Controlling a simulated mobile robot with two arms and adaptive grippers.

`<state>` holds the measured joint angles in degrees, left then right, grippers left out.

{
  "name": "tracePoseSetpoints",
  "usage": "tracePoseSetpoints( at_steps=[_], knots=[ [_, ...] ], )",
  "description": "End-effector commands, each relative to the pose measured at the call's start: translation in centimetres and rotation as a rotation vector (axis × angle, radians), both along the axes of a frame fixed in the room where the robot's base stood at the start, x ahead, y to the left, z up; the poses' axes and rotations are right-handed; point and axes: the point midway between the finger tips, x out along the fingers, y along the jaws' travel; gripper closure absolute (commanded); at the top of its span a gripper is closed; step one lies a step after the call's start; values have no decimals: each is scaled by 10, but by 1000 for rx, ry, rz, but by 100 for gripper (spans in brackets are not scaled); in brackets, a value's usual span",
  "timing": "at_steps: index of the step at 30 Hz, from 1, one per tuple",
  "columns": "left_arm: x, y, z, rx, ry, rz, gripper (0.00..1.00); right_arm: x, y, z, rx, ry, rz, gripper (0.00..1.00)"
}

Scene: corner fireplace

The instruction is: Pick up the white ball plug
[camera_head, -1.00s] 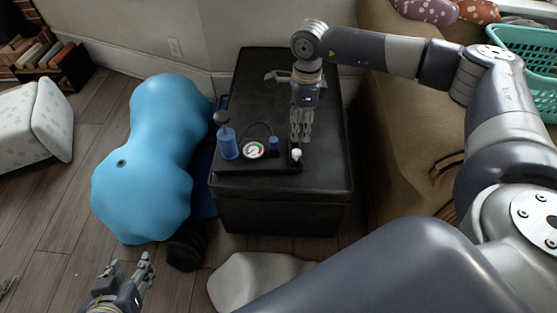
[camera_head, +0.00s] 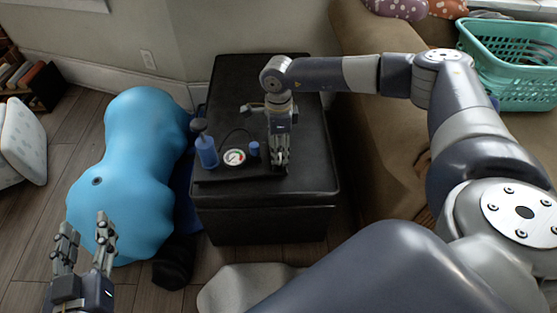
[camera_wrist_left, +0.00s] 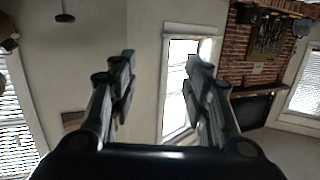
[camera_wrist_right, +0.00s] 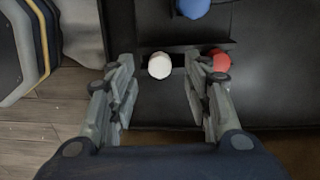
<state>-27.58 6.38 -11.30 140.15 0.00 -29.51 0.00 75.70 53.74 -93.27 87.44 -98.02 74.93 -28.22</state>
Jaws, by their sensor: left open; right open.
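The white ball plug (camera_wrist_right: 160,65) shows in the right wrist view as a small white round thing on the black tray, between and just beyond my right gripper's open fingers. In the head view it is hidden behind my right gripper (camera_head: 279,165), which points down over the right end of the tray. In the right wrist view the right gripper (camera_wrist_right: 160,95) is open and empty. A red ball (camera_wrist_right: 218,60) lies by its right finger. My left gripper (camera_head: 85,240) is open and empty at the lower left; its fingers also show in the left wrist view (camera_wrist_left: 160,75).
The black tray (camera_head: 215,178) rests on a black ottoman (camera_head: 320,180). It holds a blue pump (camera_head: 206,150), a gauge (camera_head: 234,157) and a blue knob (camera_head: 253,149). A brown sofa (camera_head: 370,150) and a teal basket (camera_head: 515,65) are right.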

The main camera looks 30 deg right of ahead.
Motion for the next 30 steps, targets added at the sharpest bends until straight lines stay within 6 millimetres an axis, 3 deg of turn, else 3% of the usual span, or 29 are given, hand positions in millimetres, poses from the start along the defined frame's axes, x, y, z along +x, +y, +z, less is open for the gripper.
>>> tracePoseSetpoints(
  at_steps=[7,16,21,30],
  knots=[
    [4,-6,30,-39,-152,-10,56,0,0,-21,0,1,-1,54],
    [4,-6,34,-43,-170,-11,56,0,0,-22,0,0,-1,54],
    [4,-6,34,-43,-170,-11,56,0,0,-22,0,0,-1,93],
    [4,-6,34,-43,-170,-11,56,0,0,-22,0,0,-2,93]
  ],
)
